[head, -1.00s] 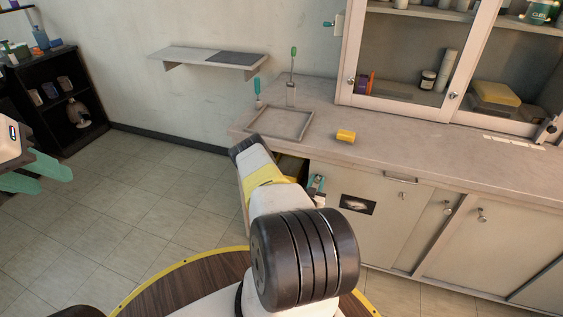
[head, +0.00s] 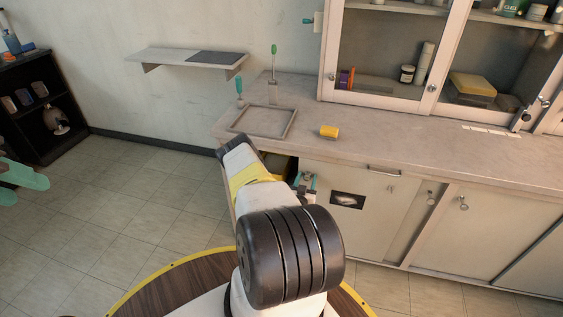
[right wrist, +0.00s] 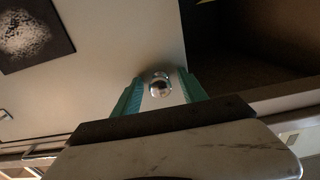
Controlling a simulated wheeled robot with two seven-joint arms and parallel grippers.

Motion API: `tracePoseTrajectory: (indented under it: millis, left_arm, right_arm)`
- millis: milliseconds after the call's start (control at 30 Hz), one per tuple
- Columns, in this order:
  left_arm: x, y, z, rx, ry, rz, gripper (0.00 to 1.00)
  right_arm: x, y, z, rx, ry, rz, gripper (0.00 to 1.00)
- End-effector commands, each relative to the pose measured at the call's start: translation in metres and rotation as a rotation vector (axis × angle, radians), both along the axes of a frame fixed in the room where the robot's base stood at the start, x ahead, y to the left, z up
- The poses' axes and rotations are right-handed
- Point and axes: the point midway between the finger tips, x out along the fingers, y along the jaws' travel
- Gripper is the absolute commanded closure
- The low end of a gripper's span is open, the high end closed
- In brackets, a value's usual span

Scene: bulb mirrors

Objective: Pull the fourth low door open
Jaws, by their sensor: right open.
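A pale low door with a dark picture (head: 347,200) on it stands under the counter; the picture also shows in the right wrist view (right wrist: 30,30). My right gripper (head: 305,184) is at this door's left part in the head view. In the right wrist view its teal fingers (right wrist: 159,97) are open on either side of a round metal knob (right wrist: 159,84). I cannot tell whether they touch it. A dark opening (right wrist: 235,50) lies beside the door's edge. My left gripper (head: 20,182) is partly cut off at the left edge, its teal fingers apart and empty.
Further low doors with knobs (head: 463,203) run to the right, and a bar handle (head: 384,173) sits under the counter edge. Floor (head: 150,220) is clear to the left.

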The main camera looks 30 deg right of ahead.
Motion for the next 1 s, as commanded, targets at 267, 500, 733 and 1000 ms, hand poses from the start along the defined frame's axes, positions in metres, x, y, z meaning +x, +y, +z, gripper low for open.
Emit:
tracePoseTrajectory:
  millis: [267,500,733,1000]
  left_arm:
    - [0.000,0.000,0.000,0.000,0.000,0.000,0.64]
    - [0.000,0.000,0.000,0.000,0.000,0.000,0.64]
    - [0.000,0.000,0.000,0.000,0.000,0.000,0.64]
    - [0.000,0.000,0.000,0.000,0.000,0.000,0.64]
  right_arm:
    - [-0.019,0.024,-0.001,0.002,0.003,0.001,0.50]
    - [-0.044,0.052,-0.001,0.002,0.001,0.000,0.50]
    - [-0.051,0.060,0.000,-0.001,-0.001,0.000,0.50]
    - [-0.051,0.059,0.000,0.000,0.000,0.000,0.50]
